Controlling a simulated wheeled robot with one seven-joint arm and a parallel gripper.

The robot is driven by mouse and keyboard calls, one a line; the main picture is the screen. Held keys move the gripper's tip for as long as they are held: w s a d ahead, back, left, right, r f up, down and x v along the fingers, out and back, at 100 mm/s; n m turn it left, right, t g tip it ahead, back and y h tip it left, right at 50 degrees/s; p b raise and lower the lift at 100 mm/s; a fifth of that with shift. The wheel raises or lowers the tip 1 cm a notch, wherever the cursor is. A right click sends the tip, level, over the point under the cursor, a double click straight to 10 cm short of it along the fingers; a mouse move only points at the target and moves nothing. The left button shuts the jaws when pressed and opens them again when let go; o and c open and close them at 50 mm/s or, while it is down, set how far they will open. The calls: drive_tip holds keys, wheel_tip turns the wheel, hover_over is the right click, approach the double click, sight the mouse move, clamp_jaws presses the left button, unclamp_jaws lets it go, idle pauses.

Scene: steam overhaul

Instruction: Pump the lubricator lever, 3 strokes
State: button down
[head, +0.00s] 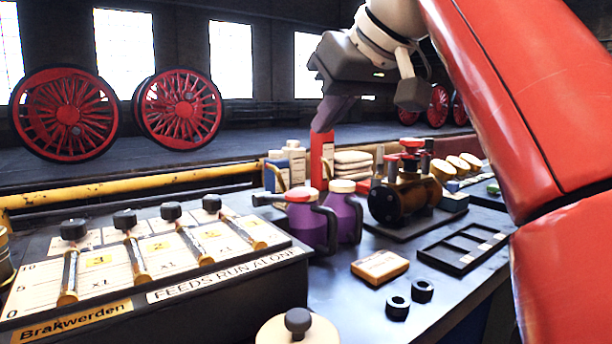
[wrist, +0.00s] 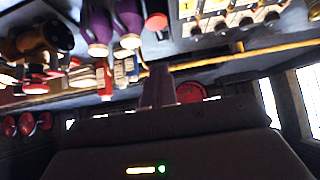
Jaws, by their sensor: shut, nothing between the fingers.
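A sloped dark box (head: 215,298) with a white scale panel, glass tubes and black knobs stands at the left of the head view, and looks like the lubricator. A short dark rod (head: 268,199) sticks out near its far right corner, close to a red cap (head: 300,194); I cannot tell whether this is the lever. In the wrist view a red round end (wrist: 156,22) shows between the purple jugs and the box (wrist: 225,20). My gripper (head: 325,126) is shut and empty, raised above and behind the bench items; its fingers also show in the wrist view (wrist: 158,72).
Purple jugs (head: 345,212) stand beside the box. A brass and black fitting (head: 405,192), a dark tray (head: 465,248), a small yellowish box (head: 380,266) and black rings (head: 422,291) lie to the right. A yellow rail (head: 140,188) runs behind. The space around my gripper is open.

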hover_over(306, 199)
wheel_tip(306, 199, down, 6)
drive_tip(key=shift+r+b, duration=0.25)
drive_tip(key=shift+b, duration=0.1)
drive_tip(key=shift+f+b, duration=0.8)
drive_tip(key=shift+f, duration=1)
drive_tip(key=shift+f, duration=0.1)
drive_tip(key=f+b, duration=0.1)
drive_tip(key=b, duration=0.1)
drive_tip(key=t+b, duration=0.1)
drive_tip(key=f+y+b, duration=0.1)
drive_tip(key=b, duration=0.1)
drive_tip(key=shift+s+d+f+b, duration=0.25)
drive_tip(key=shift+s+f+b, duration=0.1)
drive_tip(key=shift+s, duration=0.05)
drive_tip(key=f+t+b, duration=0.1)
drive_tip(key=b, duration=0.1)
drive_tip(key=f+t+y+b, duration=0.1)
drive_tip(key=b, duration=0.2)
drive_tip(key=f+b, duration=0.1)
drive_tip(key=b, duration=0.2)
drive_tip(key=shift+s+d+t+y, duration=0.25)
drive_tip(key=shift+s+t+y, duration=0.05)
drive_tip(key=shift+s+t, duration=0.1)
drive_tip(key=shift+w, duration=0.1)
